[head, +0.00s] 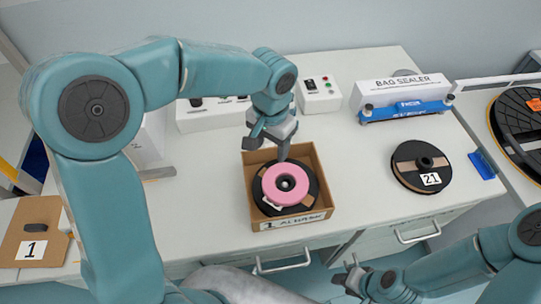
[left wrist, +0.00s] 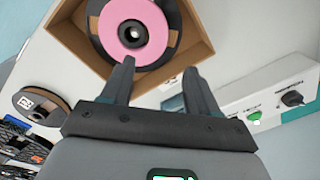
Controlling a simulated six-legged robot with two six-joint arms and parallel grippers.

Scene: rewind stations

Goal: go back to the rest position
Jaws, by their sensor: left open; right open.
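My left gripper (head: 284,150) is open and empty above the back edge of a cardboard box (head: 327,192) on the white bench. The box holds a black reel with a pink reel (head: 272,182) on top. In the left wrist view the open left fingers (left wrist: 158,85) point toward the box (left wrist: 68,33), and the pink reel (left wrist: 117,31) lies beyond them, apart. My right gripper (head: 345,277) is open and empty at the lower right, in front of the bench.
A black reel (head: 404,176) labelled 21 lies on the bench right of the box. A bag sealer (head: 402,95) and a control box (head: 319,95) stand at the back. A brown card (head: 32,250) labelled 1 lies at left. The bench between box and reel 21 is clear.

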